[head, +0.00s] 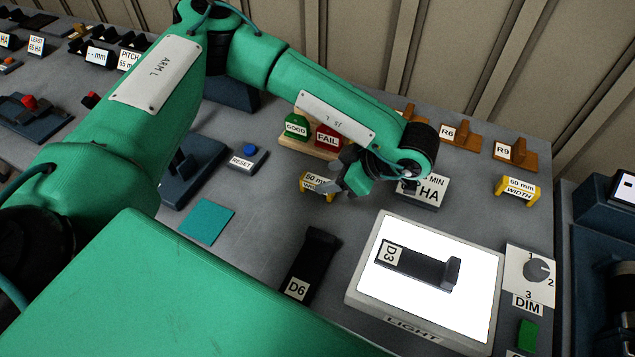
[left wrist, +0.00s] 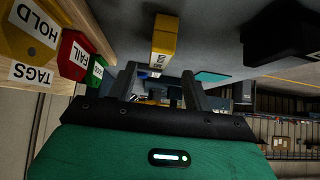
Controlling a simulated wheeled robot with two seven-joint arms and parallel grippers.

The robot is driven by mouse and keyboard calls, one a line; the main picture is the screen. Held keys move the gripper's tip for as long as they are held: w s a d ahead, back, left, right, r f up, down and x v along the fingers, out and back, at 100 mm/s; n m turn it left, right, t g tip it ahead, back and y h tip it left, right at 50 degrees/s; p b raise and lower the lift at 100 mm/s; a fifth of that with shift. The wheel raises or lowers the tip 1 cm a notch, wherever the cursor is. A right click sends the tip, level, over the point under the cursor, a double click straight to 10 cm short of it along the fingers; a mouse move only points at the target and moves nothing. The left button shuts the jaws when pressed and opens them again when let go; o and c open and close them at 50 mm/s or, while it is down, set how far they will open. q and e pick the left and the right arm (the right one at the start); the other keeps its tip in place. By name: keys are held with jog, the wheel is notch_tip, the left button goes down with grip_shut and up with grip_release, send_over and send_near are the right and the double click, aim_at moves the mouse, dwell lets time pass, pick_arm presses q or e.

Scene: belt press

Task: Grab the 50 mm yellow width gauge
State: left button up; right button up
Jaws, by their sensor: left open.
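The 50 mm yellow width gauge (head: 304,187) stands on the grey bench in the head view, partly hidden by my left gripper. In the left wrist view the yellow gauge (left wrist: 163,42) shows just beyond the gap between the fingers, roughly in line with it. My left gripper (head: 335,180) is open and close beside the gauge, with nothing held. Its two dark fingers (left wrist: 159,82) stand apart in the left wrist view. I cannot tell whether a finger touches the gauge. My right gripper is not in view.
A tag holder with a green GOOD tag (head: 296,125) and red FAIL tag (head: 328,137) stands close behind. The 60 mm yellow gauge (head: 517,190) stands farther right. A lit light box (head: 440,318) and black piece D6 (head: 312,262) lie in front.

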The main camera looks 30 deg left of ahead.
aim_at(318, 181)
pick_arm(q)
jog(key=shift+x, duration=0.9)
jog(key=p+x, duration=0.1)
jog(key=x, duration=0.3)
jog(key=shift+f, duration=0.2)
jog(key=shift+a+f, duration=0.35)
jog(key=shift+a, duration=0.05)
jog(key=shift+c, duration=0.6)
grip_shut()
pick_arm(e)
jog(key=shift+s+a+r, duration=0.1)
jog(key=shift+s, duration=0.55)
